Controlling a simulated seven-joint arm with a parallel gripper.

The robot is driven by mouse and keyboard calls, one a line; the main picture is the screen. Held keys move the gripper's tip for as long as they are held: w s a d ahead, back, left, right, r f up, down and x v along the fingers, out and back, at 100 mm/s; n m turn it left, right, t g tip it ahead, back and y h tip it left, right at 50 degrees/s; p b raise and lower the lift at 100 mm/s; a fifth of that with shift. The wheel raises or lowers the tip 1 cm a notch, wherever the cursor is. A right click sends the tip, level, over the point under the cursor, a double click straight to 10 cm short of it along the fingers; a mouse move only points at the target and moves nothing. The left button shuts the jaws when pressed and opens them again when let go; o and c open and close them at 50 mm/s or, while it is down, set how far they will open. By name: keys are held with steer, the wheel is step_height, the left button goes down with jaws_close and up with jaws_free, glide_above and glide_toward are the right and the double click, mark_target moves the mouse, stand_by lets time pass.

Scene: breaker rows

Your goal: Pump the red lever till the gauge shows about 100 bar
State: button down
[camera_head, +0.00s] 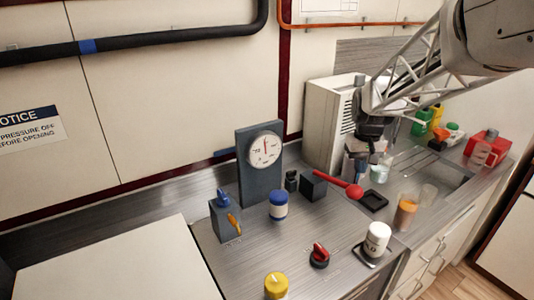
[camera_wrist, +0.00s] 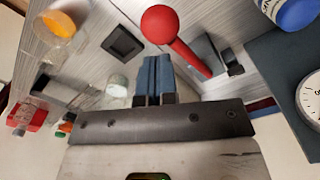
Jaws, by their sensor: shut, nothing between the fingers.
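The red lever (camera_head: 336,184) sticks out to the right from a dark block (camera_head: 312,186) and lies nearly level, dipping slightly to its ball end. In the wrist view the lever (camera_wrist: 187,50) ends in a round red ball. The gauge (camera_head: 265,148) is a white dial on an upright dark panel (camera_head: 251,187); its needle points about straight up, and the numbers are too small to read surely. My gripper (camera_head: 357,168) is shut and empty, just above the ball end in the head view. In the wrist view its blue fingertips (camera_wrist: 153,62) are beside the lever, apparently not touching it.
A blue-lidded jar (camera_head: 278,205) stands before the gauge panel. A black square tray (camera_head: 373,200) lies right of the lever. An orange-filled glass (camera_head: 405,211), a white jar (camera_head: 377,237) and a red-and-black knob (camera_head: 319,256) stand nearer the front. A beige ventilated box (camera_head: 325,122) stands behind.

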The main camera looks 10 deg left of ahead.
steer(key=shift+r, duration=0.75)
steer(key=shift+s+d+r, duration=0.1)
steer(key=shift+s+r, duration=0.05)
steer(key=shift+s, duration=0.05)
steer(key=s+d+r+m+t, duration=0.1)
steer(key=s+d+r, duration=0.2)
steer(key=s, duration=0.6)
steer(key=s+d+r+m, duration=0.1)
steer(key=s+d+r, duration=0.15)
steer(key=s, duration=0.75)
steer(key=s+d+f, duration=0.1)
steer(key=s, duration=0.7)
steer(key=s+d+f+m+t, duration=0.1)
steer(key=s+d+f, duration=0.1)
steer(key=s, duration=0.6)
steer(key=shift+s+d+t, duration=0.25)
steer(key=shift+s+t, duration=0.05)
